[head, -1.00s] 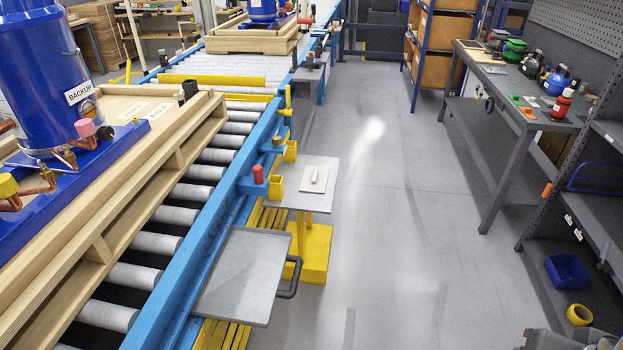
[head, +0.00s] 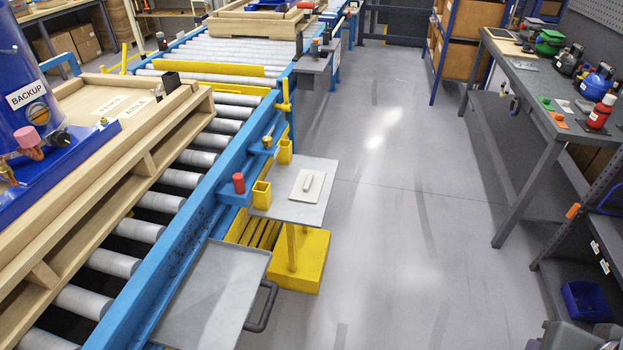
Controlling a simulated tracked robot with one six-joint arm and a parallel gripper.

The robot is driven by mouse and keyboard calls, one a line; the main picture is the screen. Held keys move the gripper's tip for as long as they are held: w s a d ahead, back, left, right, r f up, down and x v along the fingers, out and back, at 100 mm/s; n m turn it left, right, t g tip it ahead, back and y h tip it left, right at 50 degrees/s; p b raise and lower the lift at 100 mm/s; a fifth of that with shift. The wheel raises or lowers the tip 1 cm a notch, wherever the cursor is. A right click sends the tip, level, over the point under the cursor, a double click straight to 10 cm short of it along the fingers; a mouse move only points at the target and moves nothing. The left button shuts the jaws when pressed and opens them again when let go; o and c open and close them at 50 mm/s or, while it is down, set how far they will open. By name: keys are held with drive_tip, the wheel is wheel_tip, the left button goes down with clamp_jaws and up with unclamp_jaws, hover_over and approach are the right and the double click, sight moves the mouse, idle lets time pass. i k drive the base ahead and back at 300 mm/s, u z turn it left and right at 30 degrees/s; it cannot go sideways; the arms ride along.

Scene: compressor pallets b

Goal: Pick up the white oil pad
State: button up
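The white oil pad (head: 307,187) is a flat, pale square with a small raised grip on top. It lies on the grey plate of a small stand (head: 318,213) with a yellow base, right of the conveyor. Nothing covers or touches it from above.
A grey tray (head: 215,300) with a dark handle sits in front of the stand. The blue-railed roller conveyor (head: 190,235) carries a wooden pallet (head: 150,150) at left. Open floor (head: 400,240) lies right, before a workbench (head: 540,95).

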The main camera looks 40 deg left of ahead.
sight(309, 185)
drive_tip(key=z, duration=0.05)
drive_tip(key=i, duration=2.75)
drive_tip(key=u, duration=2.65)
